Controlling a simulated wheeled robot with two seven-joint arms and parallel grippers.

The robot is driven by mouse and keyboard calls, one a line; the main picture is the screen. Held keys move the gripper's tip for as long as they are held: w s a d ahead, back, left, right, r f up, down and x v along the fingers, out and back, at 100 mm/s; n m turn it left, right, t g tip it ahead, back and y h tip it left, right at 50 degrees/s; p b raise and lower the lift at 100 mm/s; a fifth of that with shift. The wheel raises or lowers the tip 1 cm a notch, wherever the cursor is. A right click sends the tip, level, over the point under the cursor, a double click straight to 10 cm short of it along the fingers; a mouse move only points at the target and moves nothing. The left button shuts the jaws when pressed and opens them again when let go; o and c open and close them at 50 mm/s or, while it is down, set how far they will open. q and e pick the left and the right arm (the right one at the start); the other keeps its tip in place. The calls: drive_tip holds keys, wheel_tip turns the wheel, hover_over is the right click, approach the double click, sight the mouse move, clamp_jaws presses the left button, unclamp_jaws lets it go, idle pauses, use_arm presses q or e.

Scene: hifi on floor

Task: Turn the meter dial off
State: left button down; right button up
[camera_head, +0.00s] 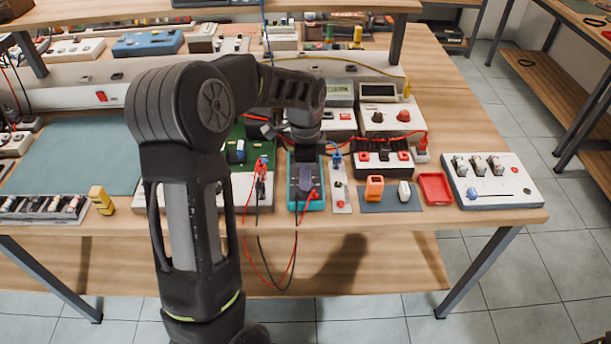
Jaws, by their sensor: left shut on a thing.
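The meter (293,192) is a teal handheld unit lying near the front edge of the wooden workbench, with red and black leads at its lower end. My left arm comes in from the lower left and bends over the bench. Its gripper (303,172) points down onto the face of the meter. The gripper is shut on what appears to be the meter dial. The dial is mostly hidden by the gripper, so its setting cannot be read. My right gripper is not in view.
A green circuit board (262,153) lies just left of the meter. A narrow switch plate (341,197) and an orange block (374,189) are to its right. Red and black leads (268,262) hang over the front edge. A white panel with knobs (497,192) sits at far right.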

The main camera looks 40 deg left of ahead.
use_arm(q)
drive_tip(key=n, duration=0.6)
drive_tip(key=shift+b, duration=0.3)
drive_tip(key=n, duration=0.5)
drive_tip(key=shift+n, duration=0.3)
drive_tip(key=c, duration=1.2)
unclamp_jaws()
drive_tip(key=shift+r, duration=0.1)
wheel_tip(320, 180, up, 8)
drive_tip(key=shift+f+b, duration=0.15)
drive_tip(key=shift+b, duration=0.25)
